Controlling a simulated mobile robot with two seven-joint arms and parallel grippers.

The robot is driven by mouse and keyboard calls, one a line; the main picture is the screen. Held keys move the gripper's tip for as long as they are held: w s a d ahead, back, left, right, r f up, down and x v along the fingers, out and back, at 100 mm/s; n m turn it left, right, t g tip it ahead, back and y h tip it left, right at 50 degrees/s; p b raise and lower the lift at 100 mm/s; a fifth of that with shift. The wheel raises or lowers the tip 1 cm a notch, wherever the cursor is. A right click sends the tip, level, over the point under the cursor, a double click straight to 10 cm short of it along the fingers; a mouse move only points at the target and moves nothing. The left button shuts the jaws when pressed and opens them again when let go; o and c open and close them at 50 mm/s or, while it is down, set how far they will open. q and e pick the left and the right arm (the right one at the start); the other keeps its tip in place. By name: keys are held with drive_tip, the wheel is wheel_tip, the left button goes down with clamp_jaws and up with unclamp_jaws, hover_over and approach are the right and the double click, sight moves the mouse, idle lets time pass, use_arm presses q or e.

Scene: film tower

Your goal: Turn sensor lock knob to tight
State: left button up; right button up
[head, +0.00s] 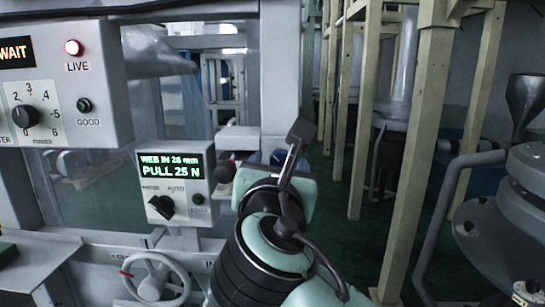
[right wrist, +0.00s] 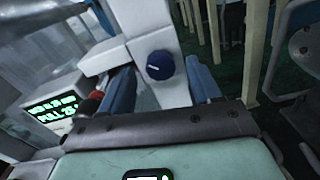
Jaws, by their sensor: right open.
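A round dark blue knob (right wrist: 160,65) with a small light mark sits on a pale grey block in the right wrist view. I take it for the sensor lock knob, but no tight or loose lettering is readable. In the head view a bit of blue (head: 278,157) shows behind my right gripper (head: 296,140), which hides most of that spot. My right gripper is open. In the right wrist view its two blue-grey fingers stand either side of the knob, with visible gaps; contact cannot be seen. My left gripper is not in view.
A small panel (head: 148,165) reads "WEB IN 26 mm, PULL 25 N" and has a black selector (head: 161,207). A dark and red part (head: 228,170) sticks out beside it. A handwheel (head: 153,280) is below. Cream posts (head: 408,170) and grey machinery (head: 510,200) stand right.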

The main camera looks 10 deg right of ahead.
drive_tip(key=shift+w+d, duration=0.2)
drive_tip(key=shift+w, duration=0.45)
drive_tip(key=c, duration=1)
drive_tip(key=shift+c, duration=0.2)
